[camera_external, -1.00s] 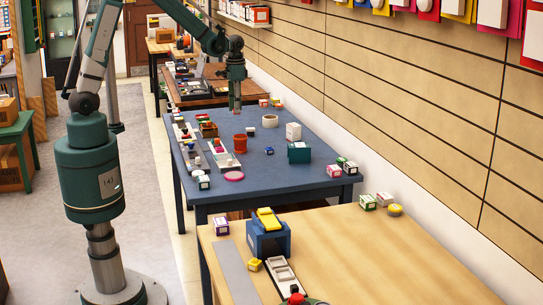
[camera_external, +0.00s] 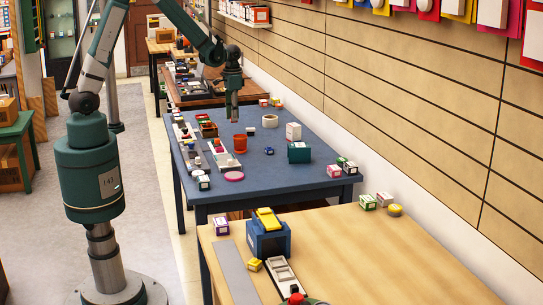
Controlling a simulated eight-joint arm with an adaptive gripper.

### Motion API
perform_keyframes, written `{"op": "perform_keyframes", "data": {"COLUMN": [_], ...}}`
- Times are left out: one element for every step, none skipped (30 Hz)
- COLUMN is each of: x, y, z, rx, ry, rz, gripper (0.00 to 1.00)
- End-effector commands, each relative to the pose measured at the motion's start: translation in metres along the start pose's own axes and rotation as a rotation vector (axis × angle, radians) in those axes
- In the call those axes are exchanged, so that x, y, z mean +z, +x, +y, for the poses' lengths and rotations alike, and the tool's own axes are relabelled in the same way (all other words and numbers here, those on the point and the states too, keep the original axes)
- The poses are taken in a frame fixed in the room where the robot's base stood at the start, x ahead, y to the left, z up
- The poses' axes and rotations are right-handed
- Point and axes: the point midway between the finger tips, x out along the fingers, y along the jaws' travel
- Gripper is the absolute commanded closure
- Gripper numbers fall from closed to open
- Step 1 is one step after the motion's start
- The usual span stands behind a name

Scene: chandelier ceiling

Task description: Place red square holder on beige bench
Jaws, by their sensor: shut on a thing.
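My gripper (camera_external: 233,118) points down over the far part of the blue table (camera_external: 300,185). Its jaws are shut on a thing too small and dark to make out. A red-orange holder (camera_external: 239,144) stands on the blue table just below and right of the gripper in the picture; its square or round shape is hard to tell. I cannot tell whether this is the red square holder. The beige bench (camera_external: 380,255), with a light wooden top, is in the foreground at the lower right.
On the bench stand a blue box (camera_external: 268,240) with yellow on top, a pale compartment tray (camera_external: 286,278) and small boxes (camera_external: 384,199) at the back edge. Its middle and right are clear. A green box (camera_external: 299,153) and a white ring (camera_external: 270,121) are on the blue table.

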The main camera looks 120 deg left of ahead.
Motion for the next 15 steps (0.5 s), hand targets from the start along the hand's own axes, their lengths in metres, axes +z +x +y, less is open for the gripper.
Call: {"op": "perform_keyframes", "data": {"x": [0.0, 0.0, 0.0, 0.0, 0.0, 0.0, -0.001, -0.001, -0.001, 0.0, 0.0, 0.0, -0.001, -0.001, -0.001], "y": [0.0, 0.0, 0.001, 0.002, 0.003, 0.005, 0.008, 0.01, 0.014, 0.018, 0.022, 0.027, 0.031, 0.035, 0.041], "z": [0.0, 0.0, 0.0, 0.0, 0.0, 0.0, 0.0, 0.0, 0.0, 0.0, 0.0, 0.0, 0.0, 0.0, 0.0], "rx": [0.0, 0.0, 0.0, 0.0, 0.0, 0.0, 0.0, 0.0, 0.0, 0.0, 0.0, 0.0, 0.0, 0.0, 0.0], "ry": [0.0, 0.0, 0.0, 0.0, 0.0, 0.0, 0.0, 0.0, 0.0, 0.0, 0.0, 0.0, 0.0, 0.0, 0.0], "rz": [0.0, 0.0, 0.0, 0.0, 0.0, 0.0, 0.0, 0.0, 0.0, 0.0, 0.0, 0.0, 0.0, 0.0, 0.0], "gripper": [0.91, 0.91, 0.91, 0.91, 0.91, 0.91, 0.91, 0.91, 0.91, 0.91, 0.91, 0.91, 0.91, 0.91, 0.91]}}
